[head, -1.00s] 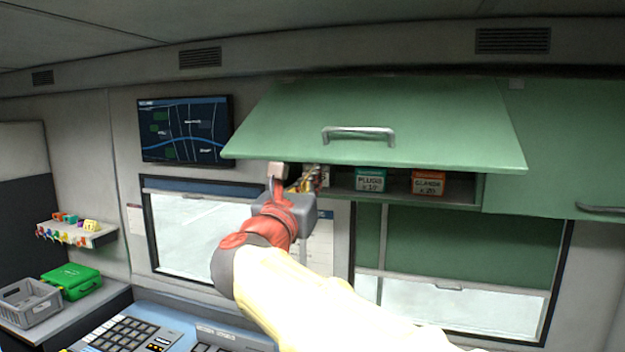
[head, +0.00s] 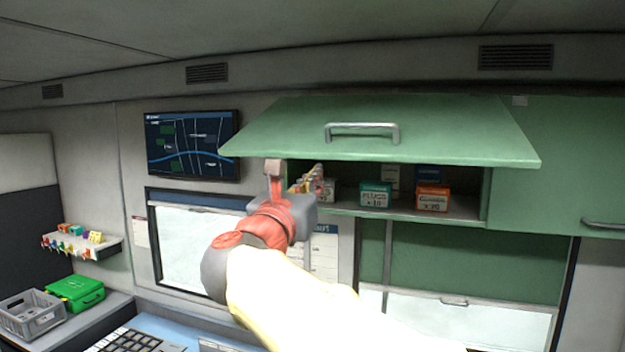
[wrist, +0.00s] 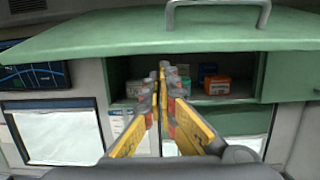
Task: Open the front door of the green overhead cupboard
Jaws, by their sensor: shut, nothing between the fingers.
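The green overhead cupboard's front door (head: 380,115) is hinged along its top and tilted up and outward, partly open. Its grey bar handle (head: 361,127) sits near the lower edge, and shows at the top of the wrist view (wrist: 218,8). My gripper (head: 318,175) is beneath the left part of the door, at the left end of the cupboard opening. In the wrist view its yellow-sided fingers (wrist: 162,72) are together with nothing between them, pointing into the opening below the door's edge. Whether they touch the door cannot be told.
Inside the cupboard stand a teal box (head: 375,194) and an orange box (head: 432,198), with others behind. A closed green cupboard (head: 575,170) adjoins at right. A wall screen (head: 192,145) hangs left. Windows and a console (head: 140,340) lie below.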

